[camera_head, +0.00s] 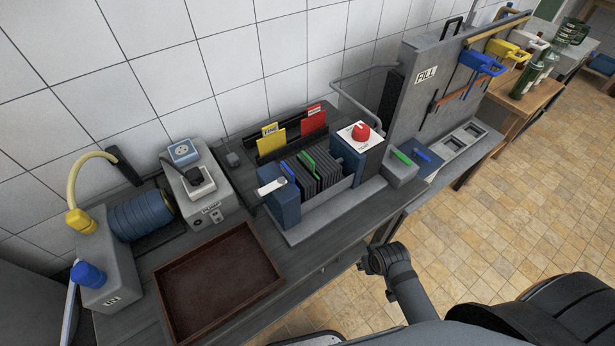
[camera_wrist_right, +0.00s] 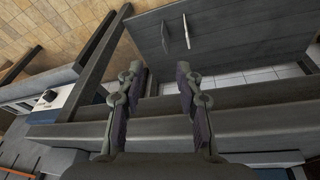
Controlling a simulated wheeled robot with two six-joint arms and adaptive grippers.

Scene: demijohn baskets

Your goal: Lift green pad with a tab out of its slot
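The green tab (camera_head: 309,162) stands up from a row of dark upright pads (camera_head: 325,172) in a grey frame in the head view. A blue tab (camera_head: 286,167) rises from the same row to its left. The slots and the lower parts of the pads are hidden. My right gripper (camera_wrist_right: 158,76) is open and empty in the right wrist view, its two fingers well apart. No pad shows between or beside its fingers. My left gripper is not in view.
A blue block with a white lever (camera_head: 271,186) and a red-knob box (camera_head: 360,132) flank the pads. Yellow (camera_head: 271,138) and red (camera_head: 312,119) cards stand behind. A brown tray (camera_head: 217,281) lies front left. Dark beams (camera_wrist_right: 250,118) lie close to my right gripper.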

